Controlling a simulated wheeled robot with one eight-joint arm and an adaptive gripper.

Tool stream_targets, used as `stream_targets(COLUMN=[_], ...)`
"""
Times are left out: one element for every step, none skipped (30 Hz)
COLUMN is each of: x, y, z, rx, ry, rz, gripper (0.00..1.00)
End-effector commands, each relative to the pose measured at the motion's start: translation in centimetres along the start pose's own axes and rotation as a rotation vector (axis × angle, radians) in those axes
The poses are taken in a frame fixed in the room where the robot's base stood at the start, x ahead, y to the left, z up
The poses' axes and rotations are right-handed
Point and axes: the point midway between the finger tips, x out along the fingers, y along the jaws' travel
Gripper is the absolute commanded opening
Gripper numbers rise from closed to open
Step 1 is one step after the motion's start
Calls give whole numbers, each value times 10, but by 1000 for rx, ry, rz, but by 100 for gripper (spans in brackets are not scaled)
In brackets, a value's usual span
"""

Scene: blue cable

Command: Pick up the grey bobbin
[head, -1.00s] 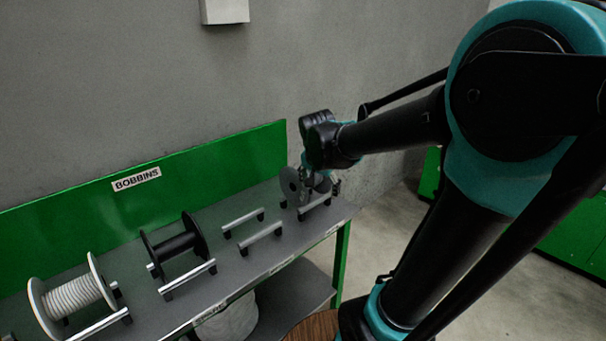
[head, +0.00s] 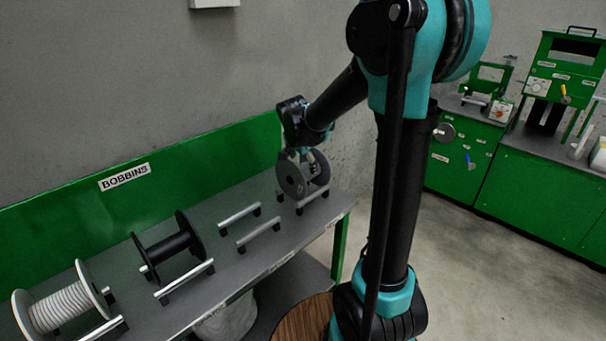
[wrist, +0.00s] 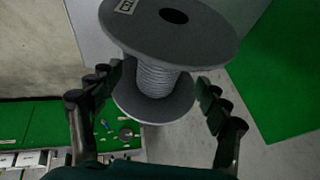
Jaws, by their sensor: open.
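The grey bobbin (head: 291,178) rests on its rails at the right end of the bobbin shelf in the head view. In the wrist view the grey bobbin (wrist: 158,80) shows two grey flanges and a core wound with light grey cord; one flange carries a partly seen label. My gripper (head: 305,155) is over the bobbin from above. In the wrist view my gripper (wrist: 160,88) is open, with one finger on each side of the wound core. A gap shows between the fingers and the core.
A black bobbin (head: 170,245) and a white-flanged bobbin (head: 62,308) stand further left on the shelf (head: 215,208). Empty rails (head: 258,234) lie between the black and grey bobbins. A green back panel (head: 60,220) stands behind. Green benches with machines (head: 550,160) are at the right.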

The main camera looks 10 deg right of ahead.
Motion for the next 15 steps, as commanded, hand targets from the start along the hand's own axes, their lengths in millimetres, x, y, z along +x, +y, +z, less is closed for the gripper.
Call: stream_targets(x=[6,9,12,13,14,15,16,18,21,24,28,33,38,42,47], y=[0,0,0,0,0,0,0,0,0,-1,-1,-1,-2,-2,-3], z=[0,0,0,0,0,0,0,0,-1,-1,-1,-1,-1,-1,-2], rx=[1,1,1,1,1,1,1,1,1,1,1,1,0,0,0], ry=[0,0,0,0,0,0,0,0,0,0,0,0,0,0,0], rz=[0,0,0,0,0,0,0,0,1,1,1,1,1,1,1], gripper=[76,76,76,76,76,76,76,76,76,76,76,76,76,76,76])
